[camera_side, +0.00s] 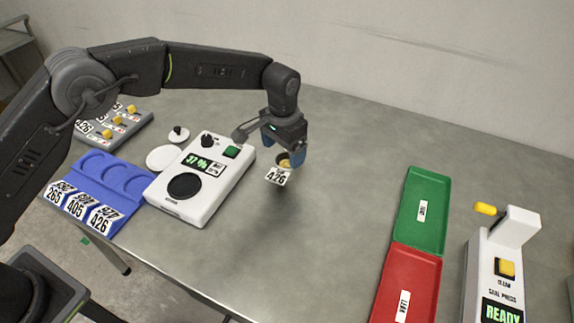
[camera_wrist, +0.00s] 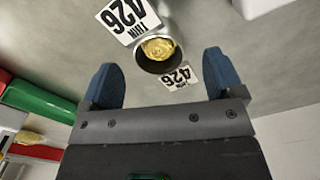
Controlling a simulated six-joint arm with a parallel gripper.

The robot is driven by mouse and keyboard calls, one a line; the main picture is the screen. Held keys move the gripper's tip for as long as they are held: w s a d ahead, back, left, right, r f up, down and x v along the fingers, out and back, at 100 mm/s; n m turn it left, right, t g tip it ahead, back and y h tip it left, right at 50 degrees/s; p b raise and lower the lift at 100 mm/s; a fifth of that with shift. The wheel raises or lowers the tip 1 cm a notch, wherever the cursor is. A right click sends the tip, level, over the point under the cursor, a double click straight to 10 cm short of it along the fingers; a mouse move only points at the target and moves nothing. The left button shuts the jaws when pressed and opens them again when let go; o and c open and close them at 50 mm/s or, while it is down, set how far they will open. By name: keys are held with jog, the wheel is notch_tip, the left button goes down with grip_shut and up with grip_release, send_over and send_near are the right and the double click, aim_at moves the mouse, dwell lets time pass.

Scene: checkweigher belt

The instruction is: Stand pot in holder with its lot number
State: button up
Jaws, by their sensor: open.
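A small pot (camera_wrist: 157,47) with yellow contents shows in the wrist view, between and just beyond the fingertips; its labels read 426. In the side view the pot (camera_side: 284,163) is partly hidden by my gripper, with a white 426 label in front. My gripper (camera_side: 286,152) is open around or just above it, its blue fingers either side; in the wrist view the gripper (camera_wrist: 160,62) shows gaps beside the pot. I cannot tell whether they touch. The blue holder (camera_side: 101,190) at the left has three empty round recesses, labelled 265, 405 and 426 from left to right.
A white device (camera_side: 203,178) with a 37 % display stands between holder and gripper. A grey rack (camera_side: 118,126) with yellow-topped pieces is behind the holder. Green (camera_side: 424,210) and red (camera_side: 407,284) trays and a seal press (camera_side: 503,262) reading READY are at right. The table middle is clear.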

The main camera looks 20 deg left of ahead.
aim_at(285, 164)
notch_tip(285, 164, down, 5)
jog(key=shift+d+r, duration=0.1)
jog(key=shift+d, duration=0.05)
jog(key=c, duration=1.1)
